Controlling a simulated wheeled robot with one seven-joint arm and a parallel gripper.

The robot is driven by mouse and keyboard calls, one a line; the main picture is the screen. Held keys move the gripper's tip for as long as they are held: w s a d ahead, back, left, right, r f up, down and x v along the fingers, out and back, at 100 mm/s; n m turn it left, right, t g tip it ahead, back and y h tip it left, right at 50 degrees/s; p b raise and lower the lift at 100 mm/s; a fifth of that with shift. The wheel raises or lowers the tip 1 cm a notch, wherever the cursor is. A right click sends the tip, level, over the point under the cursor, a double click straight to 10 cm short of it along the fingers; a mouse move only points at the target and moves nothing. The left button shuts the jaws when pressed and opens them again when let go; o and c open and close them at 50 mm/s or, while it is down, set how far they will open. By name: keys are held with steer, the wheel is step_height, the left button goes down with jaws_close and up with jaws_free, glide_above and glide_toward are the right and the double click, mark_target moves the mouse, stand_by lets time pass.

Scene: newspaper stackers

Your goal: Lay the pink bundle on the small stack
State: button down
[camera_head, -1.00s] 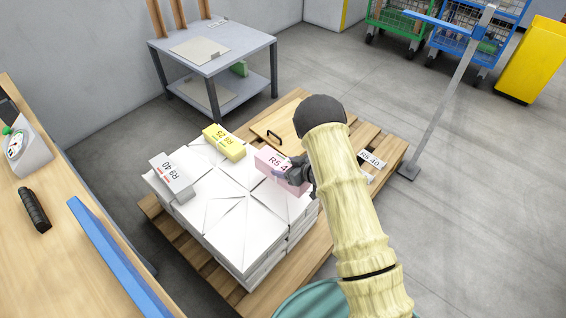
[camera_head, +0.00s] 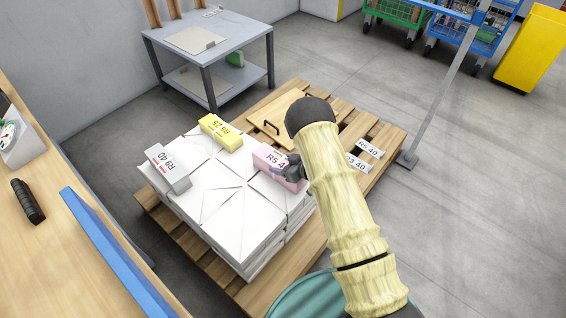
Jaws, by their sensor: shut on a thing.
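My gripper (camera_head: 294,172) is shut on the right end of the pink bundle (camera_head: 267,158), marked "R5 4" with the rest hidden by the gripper. The bundle is at the right back corner of the wide white stack (camera_head: 225,205); I cannot tell whether it touches the stack. A yellow bundle (camera_head: 221,131) marked "R8 25" and a grey-white bundle (camera_head: 168,168) marked "R9 40" lie on that stack. Two white label plates (camera_head: 369,148) lie at the pallet's right, one reading "R5 40". My arm hides part of the pallet; I cannot make out a separate small stack.
The wooden pallet (camera_head: 147,207) bears the stack, with a board with black handles (camera_head: 268,128) behind it. A grey table (camera_head: 207,50) stands at the back left, a wooden desk (camera_head: 60,240) at the left. A metal post (camera_head: 440,90) stands right of the pallet.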

steer(key=shift+c, duration=1.9)
jaws_free()
steer(key=shift+f, duration=0.1)
steer(key=shift+r, duration=0.2)
steer(key=p+v, duration=0.3)
steer(key=v, duration=0.9)
steer(key=shift+f, duration=0.1)
